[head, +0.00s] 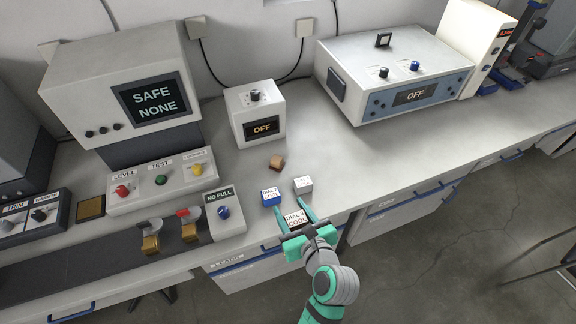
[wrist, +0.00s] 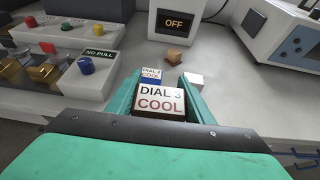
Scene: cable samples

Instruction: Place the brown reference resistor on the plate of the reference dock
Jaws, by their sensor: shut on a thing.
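My gripper (head: 293,216) is shut on a small block (head: 295,219), whose white top label reads "DIAL 3 COOL". In the wrist view this held block (wrist: 160,100) sits between the teal fingers and shows a thin dark brown side below the label. I cannot tell from labels which is the reference resistor. A flat brown-gold plate (head: 91,208) lies at the left between control boxes; no label names it as the reference dock.
A blue block (head: 271,197) labelled "DIAL 2 COOL" and a pale block (head: 303,185) stand just beyond the fingers. A "NO PULL" box (head: 224,213) stands left. An "OFF" box (head: 256,112) stands behind. The bench (head: 370,165) is clear to the right.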

